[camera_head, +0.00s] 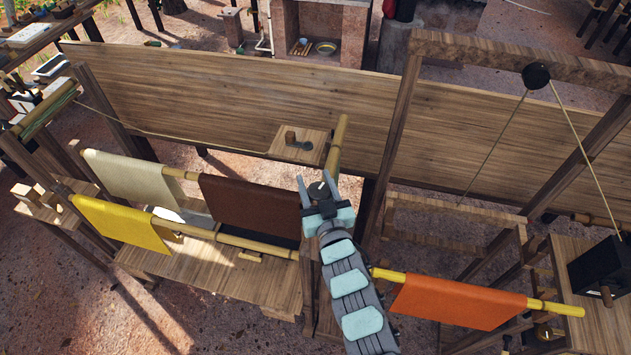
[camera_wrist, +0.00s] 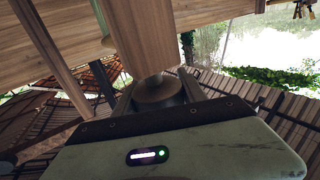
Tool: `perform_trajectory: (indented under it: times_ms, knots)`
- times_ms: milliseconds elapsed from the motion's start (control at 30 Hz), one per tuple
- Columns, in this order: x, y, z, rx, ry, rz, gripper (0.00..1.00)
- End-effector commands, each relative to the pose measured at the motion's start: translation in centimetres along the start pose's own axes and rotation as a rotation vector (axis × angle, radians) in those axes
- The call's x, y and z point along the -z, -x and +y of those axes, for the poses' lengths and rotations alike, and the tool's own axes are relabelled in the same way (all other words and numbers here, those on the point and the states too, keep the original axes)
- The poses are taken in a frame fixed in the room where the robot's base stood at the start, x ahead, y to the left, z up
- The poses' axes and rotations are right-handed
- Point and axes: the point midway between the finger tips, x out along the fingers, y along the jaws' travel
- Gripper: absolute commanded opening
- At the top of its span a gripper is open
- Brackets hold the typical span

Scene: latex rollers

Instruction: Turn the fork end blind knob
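A dark round knob (camera_head: 318,188) sits between the fingertips of my gripper (camera_head: 318,184), near the right end of the brown sheet. In the wrist view, the knob (camera_wrist: 158,91) shows as a dark, stepped disc at the end of a thick wooden piece (camera_wrist: 145,40). My gripper's fingers (camera_wrist: 157,95) stand apart, one on each side of the knob. A small gap seems to show beside the knob in the head view, and firm contact is not visible. I cannot tell for sure whether this is the fork end blind knob.
A brown sheet (camera_head: 250,206), a cream sheet (camera_head: 130,176) and a yellow sheet (camera_head: 122,225) hang on poles to the left. An orange sheet (camera_head: 458,302) hangs at right. A small wooden shelf (camera_head: 283,149) and a long plank wall (camera_head: 230,95) stand behind my gripper.

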Motion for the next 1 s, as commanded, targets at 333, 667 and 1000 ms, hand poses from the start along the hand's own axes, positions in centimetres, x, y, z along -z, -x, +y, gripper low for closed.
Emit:
perform_trajectory:
  times_ms: [333,667,1000]
  knots:
    - [0.0,0.0,0.1,-0.001,0.001,0.0,0.68]
    - [-0.1,1.3,0.3,-0.004,0.003,0.001,0.68]
    - [-0.2,6.9,0.3,-0.005,0.004,0.0,0.68]
